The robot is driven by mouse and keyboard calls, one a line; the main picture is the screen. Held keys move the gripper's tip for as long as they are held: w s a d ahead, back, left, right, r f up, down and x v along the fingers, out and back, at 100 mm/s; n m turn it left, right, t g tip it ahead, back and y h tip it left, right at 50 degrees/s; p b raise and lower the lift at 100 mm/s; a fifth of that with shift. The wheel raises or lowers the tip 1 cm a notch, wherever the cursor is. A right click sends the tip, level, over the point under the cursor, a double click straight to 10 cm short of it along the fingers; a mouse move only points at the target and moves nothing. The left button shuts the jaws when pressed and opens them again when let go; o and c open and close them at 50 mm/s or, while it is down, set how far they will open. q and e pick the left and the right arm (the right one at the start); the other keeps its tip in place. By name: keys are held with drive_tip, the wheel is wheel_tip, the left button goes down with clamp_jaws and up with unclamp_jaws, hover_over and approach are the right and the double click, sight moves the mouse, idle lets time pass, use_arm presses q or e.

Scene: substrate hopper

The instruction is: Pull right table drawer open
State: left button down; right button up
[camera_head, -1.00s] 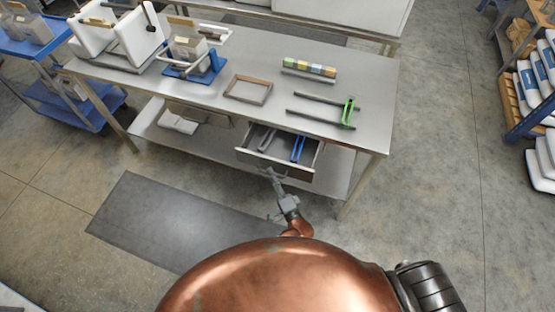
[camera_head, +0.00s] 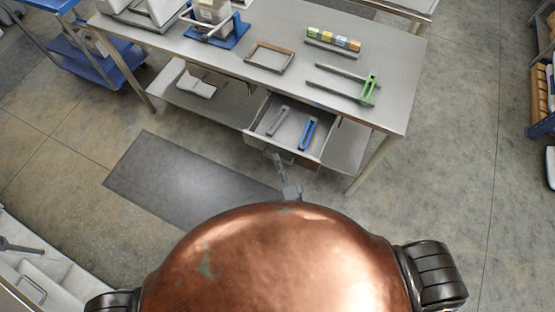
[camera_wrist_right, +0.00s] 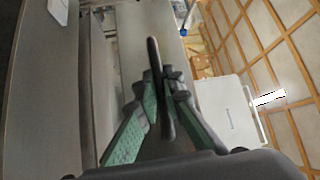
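The right table drawer (camera_head: 294,156) is pulled out from under the steel worktable (camera_head: 215,65). A grey tool (camera_head: 277,121) and a blue tool (camera_head: 308,134) lie inside it. My right gripper (camera_head: 277,160) is at the drawer's front face. In the right wrist view, my right gripper's two green-padded fingers (camera_wrist_right: 160,90) are closed on the dark drawer handle (camera_wrist_right: 154,55), which stands between them. My copper-coloured body hides most of the right arm in the head view. My left gripper is not in view.
On the tabletop are an empty frame (camera_head: 270,57), a row of coloured blocks (camera_head: 333,40) and a green-ended tool (camera_head: 368,88). A blue cart (camera_head: 90,50) stands to the left. A dark mat (camera_head: 180,175) lies on open floor before the table.

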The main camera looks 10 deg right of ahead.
drive_tip(key=o, duration=0.4)
drive_tip(key=shift+o, duration=0.2)
drive_tip(key=v, duration=1.2)
drive_tip(key=s+d+f+n+g, duration=0.3)
drive_tip(key=f, duration=0.6)
drive_tip(key=s+d+f+n+g, duration=0.3)
drive_tip(key=f, duration=0.7)
drive_tip(key=s+d+f+n+g, duration=0.3)
drive_tip(key=f, duration=0.6)
drive_tip(key=s+d+f+n+g+h, duration=0.1)
drive_tip(key=s+d+f+n+g, duration=0.1)
drive_tip(key=s+d+f, duration=0.3)
drive_tip(key=s+d+f+n+g+h, duration=0.1)
drive_tip(key=s+d+f+g, duration=0.3)
drive_tip(key=s, duration=0.9)
drive_tip(key=s+d+f+n+g+h, duration=0.2)
drive_tip(key=s+d+f+n+g, duration=0.1)
drive_tip(key=s+d+f, duration=0.2)
drive_tip(key=s+f, duration=0.2)
drive_tip(key=s, duration=0.2)
drive_tip(key=shift+s+d, duration=0.3)
drive_tip(key=shift+d, duration=0.05)
